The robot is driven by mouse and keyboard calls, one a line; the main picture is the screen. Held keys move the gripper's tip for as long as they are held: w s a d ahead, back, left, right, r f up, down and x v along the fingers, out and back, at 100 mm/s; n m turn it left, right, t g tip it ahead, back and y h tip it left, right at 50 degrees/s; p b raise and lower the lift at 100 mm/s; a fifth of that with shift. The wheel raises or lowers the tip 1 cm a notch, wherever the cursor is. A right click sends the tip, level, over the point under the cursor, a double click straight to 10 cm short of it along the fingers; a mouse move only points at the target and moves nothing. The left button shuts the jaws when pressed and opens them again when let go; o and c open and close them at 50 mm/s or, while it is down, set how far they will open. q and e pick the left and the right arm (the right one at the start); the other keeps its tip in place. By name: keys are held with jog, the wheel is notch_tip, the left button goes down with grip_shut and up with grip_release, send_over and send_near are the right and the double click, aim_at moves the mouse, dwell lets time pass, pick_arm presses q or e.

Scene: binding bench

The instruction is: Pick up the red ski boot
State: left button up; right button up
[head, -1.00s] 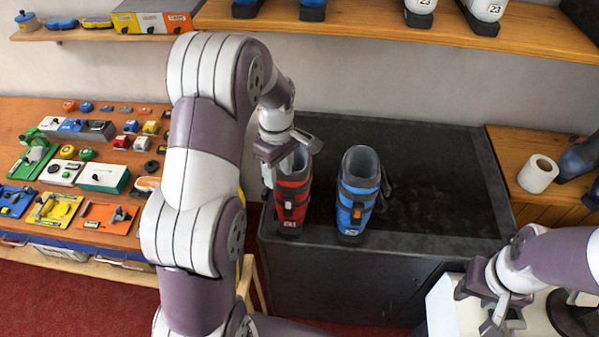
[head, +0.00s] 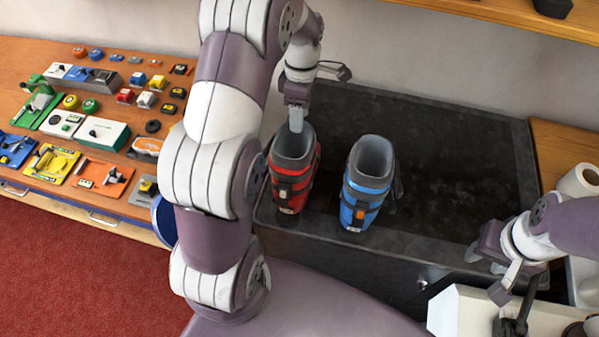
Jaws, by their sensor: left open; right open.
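The red ski boot (head: 290,186) stands upright on the left front part of the black-topped bench (head: 450,190). My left gripper (head: 297,122) is open and points down at the top of the boot's cuff. One finger overlaps the cuff opening in the picture; I cannot tell whether it touches or reaches inside. A blue ski boot (head: 364,190) stands upright just to the right. My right gripper (head: 506,280) is open and empty at the lower right, away from both boots.
A white box-like surface (head: 480,312) with a dark object lies under my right gripper. A white roll (head: 579,181) sits on the wooden counter at right. A wooden table (head: 110,190) with several tools is at left. The black top right of the blue boot is clear.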

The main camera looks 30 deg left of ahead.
aim_at(298, 136)
pick_arm(q)
jog(key=shift+s+f+b, duration=0.15)
jog(key=shift+s+f, duration=0.1)
jog(key=shift+f, duration=0.25)
jog(key=shift+s+f+b, duration=0.15)
jog(key=shift+s+f, duration=0.1)
jog(key=shift+f, duration=0.5)
jog(key=shift+w+f+p, duration=0.25)
jog(key=shift+f+p, duration=0.05)
jog(key=shift+f, duration=0.3)
jog(key=shift+w+f+p, duration=0.25)
jog(key=shift+f+p, duration=0.05)
jog(key=shift+f, duration=0.3)
notch_tip(298, 136, down, 2)
jog(key=shift+f, duration=0.25)
jog(key=shift+s, duration=0.35)
jog(key=c, duration=0.3)
jog(key=shift+w, duration=0.15)
grip_shut()
pick_arm(e)
jog(key=shift+f, duration=0.3)
